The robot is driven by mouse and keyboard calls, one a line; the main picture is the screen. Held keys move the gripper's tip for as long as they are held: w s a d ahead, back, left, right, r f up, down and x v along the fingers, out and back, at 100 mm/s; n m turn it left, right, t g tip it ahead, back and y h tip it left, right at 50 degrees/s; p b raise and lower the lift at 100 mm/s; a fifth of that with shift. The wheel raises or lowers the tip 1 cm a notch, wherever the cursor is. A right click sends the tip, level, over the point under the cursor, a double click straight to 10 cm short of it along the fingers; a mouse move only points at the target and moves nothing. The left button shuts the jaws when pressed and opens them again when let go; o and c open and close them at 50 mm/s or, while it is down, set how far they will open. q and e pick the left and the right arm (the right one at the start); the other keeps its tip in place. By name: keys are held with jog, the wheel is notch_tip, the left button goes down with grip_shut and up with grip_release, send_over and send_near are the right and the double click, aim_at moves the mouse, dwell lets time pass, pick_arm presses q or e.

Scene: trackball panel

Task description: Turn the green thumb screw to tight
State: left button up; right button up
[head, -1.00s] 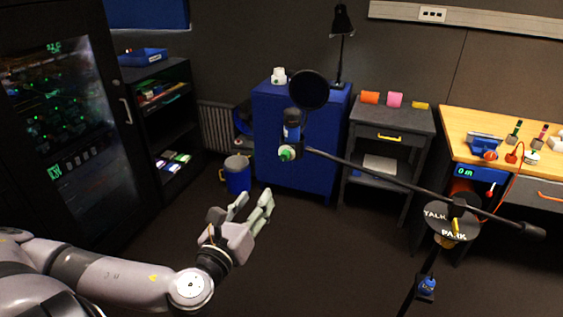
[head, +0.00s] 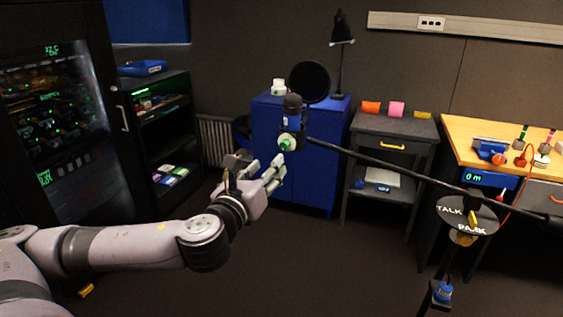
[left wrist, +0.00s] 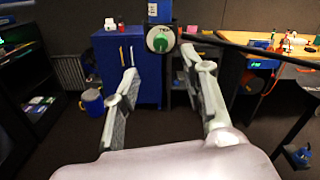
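The green thumb screw (head: 287,142) sits on a white round mount below the dark and blue microphone (head: 293,108), at the end of a black boom arm (head: 380,169). In the left wrist view the green thumb screw (left wrist: 160,43) faces me, beyond and above the fingertips, roughly midway between them. My left gripper (head: 262,166) is open and empty, below and left of the screw and apart from it. Its two spread fingers also show in the left wrist view (left wrist: 160,72). My right gripper is in neither view.
A round black pop filter (head: 309,82) is beside the microphone. The boom runs right to a stand with a TALK/PARK disc (head: 467,215). Behind are a blue cabinet (head: 262,150), a grey side table (head: 395,125) and a wooden bench (head: 490,155). Open floor lies below the boom.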

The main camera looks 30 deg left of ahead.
aim_at(283, 147)
pick_arm(q)
jog(key=x, duration=1)
jog(key=shift+d, duration=0.15)
grip_shut()
